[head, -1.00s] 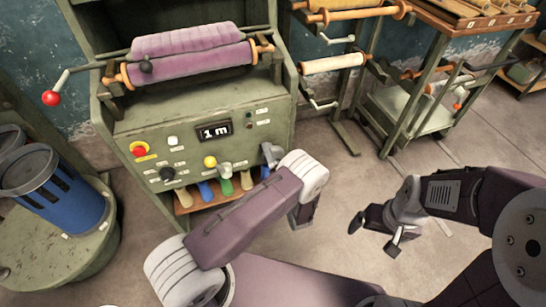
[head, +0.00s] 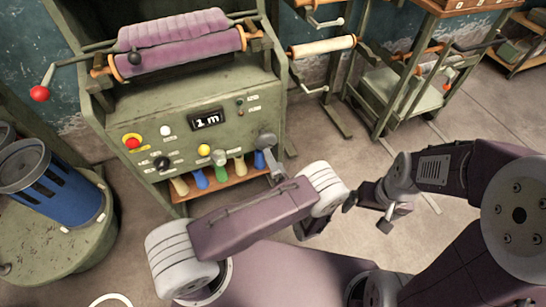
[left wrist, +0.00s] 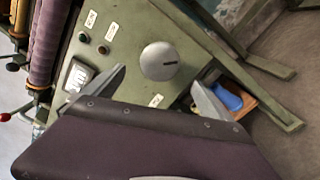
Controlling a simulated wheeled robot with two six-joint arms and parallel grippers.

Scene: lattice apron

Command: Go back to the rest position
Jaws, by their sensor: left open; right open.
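My right gripper (head: 368,214) is open and empty in the head view, over bare floor to the right of the green machine (head: 120,110). In the left wrist view the left gripper (left wrist: 158,80) is open, with a grey finger on each side. Nothing is held between them. A round grey knob (left wrist: 160,60) of the machine shows beyond the fingers; I cannot tell how far off it is.
The machine carries a purple roll (head: 180,55) and a display reading 1 m (head: 206,120). A green trolley (head: 405,95) stands at back right. Floor between is clear.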

